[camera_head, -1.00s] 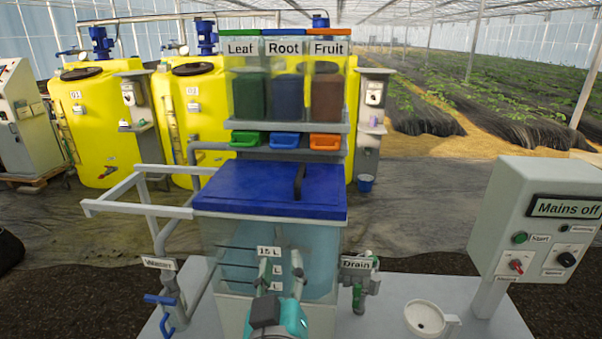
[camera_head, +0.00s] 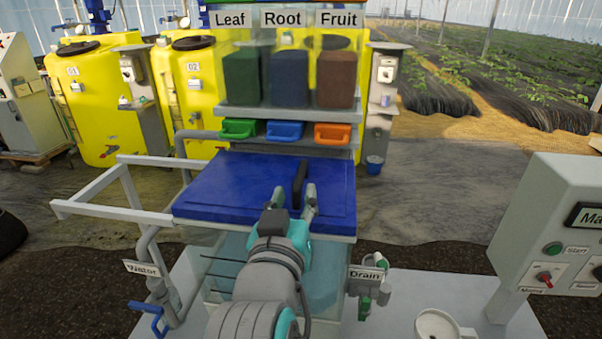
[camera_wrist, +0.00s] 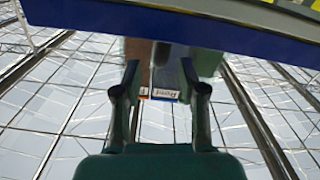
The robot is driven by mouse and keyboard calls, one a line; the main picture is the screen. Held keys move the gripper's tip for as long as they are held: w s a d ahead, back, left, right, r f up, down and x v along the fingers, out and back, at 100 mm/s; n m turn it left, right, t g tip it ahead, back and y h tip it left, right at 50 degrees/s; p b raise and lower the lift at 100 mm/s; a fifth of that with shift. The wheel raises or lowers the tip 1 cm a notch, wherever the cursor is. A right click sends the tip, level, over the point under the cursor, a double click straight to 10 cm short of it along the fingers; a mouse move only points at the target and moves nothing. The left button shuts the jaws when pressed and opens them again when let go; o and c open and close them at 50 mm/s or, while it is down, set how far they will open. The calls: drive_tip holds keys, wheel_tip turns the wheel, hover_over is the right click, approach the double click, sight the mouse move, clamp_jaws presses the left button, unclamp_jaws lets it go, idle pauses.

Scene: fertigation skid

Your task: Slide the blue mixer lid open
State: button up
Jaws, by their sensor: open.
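The blue mixer lid (camera_head: 225,190) lies flat over the clear mixer tank (camera_head: 232,258) and covers its top. A dark upright handle (camera_head: 300,178) stands on the lid, right of its middle. My gripper (camera_head: 296,196) is open, with its two fingers spread near the handle's front end. In the head view they appear just in front of or beside the handle; I cannot tell whether they touch it. The wrist view shows the fingers (camera_wrist: 160,78) apart with nothing clearly between them. A blue edge crosses the top of that view. My arm hides part of the tank.
A white rail frame (camera_head: 95,208) extends left from the lid. Shelves with coloured drawers (camera_head: 285,131) stand right behind it. A blue-handled water valve (camera_head: 150,318) is at lower left, a drain valve (camera_head: 364,292) at right. A control box (camera_head: 548,235) stands far right.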

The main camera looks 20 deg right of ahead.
sight(300, 172)
drive_tip(key=x, duration=0.7)
clamp_jaws()
